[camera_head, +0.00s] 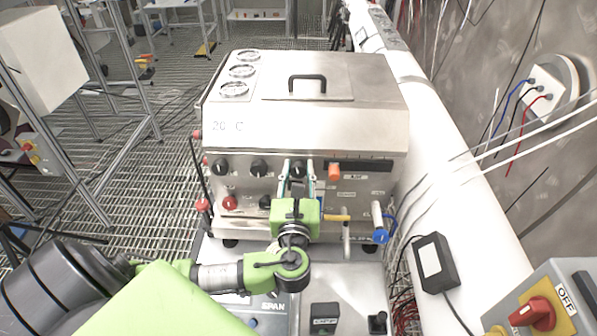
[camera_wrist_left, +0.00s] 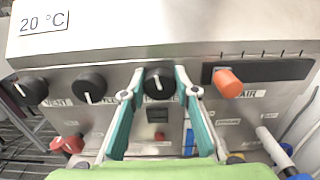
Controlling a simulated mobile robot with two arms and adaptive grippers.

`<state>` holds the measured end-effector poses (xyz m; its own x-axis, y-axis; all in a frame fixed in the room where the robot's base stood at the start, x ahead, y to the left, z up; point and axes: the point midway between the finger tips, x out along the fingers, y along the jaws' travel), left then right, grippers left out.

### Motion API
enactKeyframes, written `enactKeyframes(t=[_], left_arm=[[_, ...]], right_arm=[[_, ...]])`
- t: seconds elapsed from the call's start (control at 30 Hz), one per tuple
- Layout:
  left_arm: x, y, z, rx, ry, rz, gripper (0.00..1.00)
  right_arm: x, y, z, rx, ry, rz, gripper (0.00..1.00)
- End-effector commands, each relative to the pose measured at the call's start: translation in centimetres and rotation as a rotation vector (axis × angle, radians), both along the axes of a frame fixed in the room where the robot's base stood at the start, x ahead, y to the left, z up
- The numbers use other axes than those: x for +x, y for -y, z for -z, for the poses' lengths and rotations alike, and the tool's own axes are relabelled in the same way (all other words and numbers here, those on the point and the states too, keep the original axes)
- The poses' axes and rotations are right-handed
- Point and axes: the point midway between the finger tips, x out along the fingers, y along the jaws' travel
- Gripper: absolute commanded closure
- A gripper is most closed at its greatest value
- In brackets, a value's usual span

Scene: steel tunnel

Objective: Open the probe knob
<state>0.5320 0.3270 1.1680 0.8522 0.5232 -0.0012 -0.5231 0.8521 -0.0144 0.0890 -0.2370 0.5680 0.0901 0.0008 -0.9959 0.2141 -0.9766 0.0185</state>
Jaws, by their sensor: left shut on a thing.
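The probe knob (camera_wrist_left: 159,84) is a round black knob with a pale pointer line on the upper row of the steel machine's front panel; its label is partly hidden. The pointer stands about upright in the left wrist view. My left gripper (camera_head: 298,170) faces the panel in the head view. Its two teal fingers are shut on the knob, one on each side, as the left wrist view also shows (camera_wrist_left: 160,76). In the head view the knob is largely covered by the fingers. My right gripper is in neither view.
Two more black knobs, the vent knob (camera_wrist_left: 30,90) and its neighbour (camera_wrist_left: 89,88), sit left of the fingers. An orange slider handle (camera_wrist_left: 227,83) is close on the right. Red knobs and a blue-ended valve (camera_head: 380,235) are lower. A white pipe (camera_head: 450,150) runs along the right.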

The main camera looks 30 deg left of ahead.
Motion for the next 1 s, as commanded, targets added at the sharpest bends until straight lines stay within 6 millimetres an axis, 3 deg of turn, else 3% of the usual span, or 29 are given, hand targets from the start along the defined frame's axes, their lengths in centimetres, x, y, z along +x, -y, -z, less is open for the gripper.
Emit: enactKeyframes(t=[1.0], left_arm=[[-0.2,-0.3,0.5,-0.825,0.506,-0.004,0.93]], right_arm=[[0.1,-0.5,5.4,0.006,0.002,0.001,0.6]])
